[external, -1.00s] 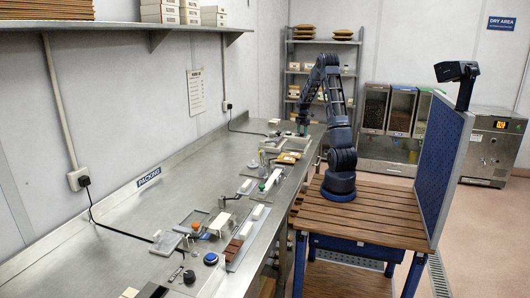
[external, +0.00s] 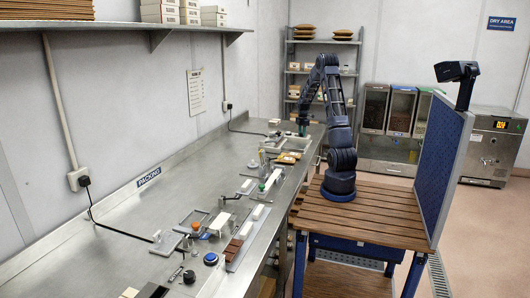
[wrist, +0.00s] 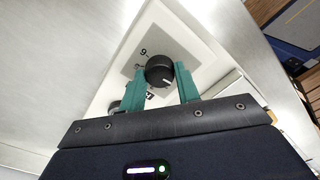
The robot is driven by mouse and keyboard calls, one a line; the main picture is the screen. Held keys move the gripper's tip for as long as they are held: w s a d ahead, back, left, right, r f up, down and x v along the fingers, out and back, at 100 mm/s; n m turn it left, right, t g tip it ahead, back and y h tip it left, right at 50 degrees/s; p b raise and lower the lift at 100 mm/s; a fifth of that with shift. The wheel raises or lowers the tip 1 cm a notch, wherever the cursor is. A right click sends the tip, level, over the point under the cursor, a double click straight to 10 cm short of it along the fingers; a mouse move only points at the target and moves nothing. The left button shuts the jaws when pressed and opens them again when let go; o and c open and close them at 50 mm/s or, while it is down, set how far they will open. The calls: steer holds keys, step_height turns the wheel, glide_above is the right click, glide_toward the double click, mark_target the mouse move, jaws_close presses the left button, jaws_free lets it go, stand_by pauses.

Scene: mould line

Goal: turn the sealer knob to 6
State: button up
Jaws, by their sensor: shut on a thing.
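The sealer knob (wrist: 158,68) is round and black, with a short white pointer line toward the lower right in the wrist view. It sits on a grey dial patch on the pale sealer face (wrist: 172,26). A numeral that reads as 6 or 9 stands up and left of the knob; other marks below it are partly hidden by a finger. My gripper (wrist: 160,76) has green fingers shut on the knob, one on each side. In the external view my gripper (external: 303,129) is down at the bench's far end, where the knob is too small to make out.
The long steel bench (external: 120,235) carries trays, small parts and a blue button (external: 211,259) nearer the camera. A blue panel (external: 448,165) stands right of my arm on the wooden-slatted table (external: 375,213). A shelving rack (external: 324,41) and dispensers stand behind.

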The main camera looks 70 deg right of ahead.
steer(key=m, duration=1.4)
steer(key=shift+m, duration=0.4)
steer(key=m, duration=0.4)
steer(key=shift+m, duration=0.3)
steer(key=m, duration=1.4)
steer(key=shift+m, duration=2.5)
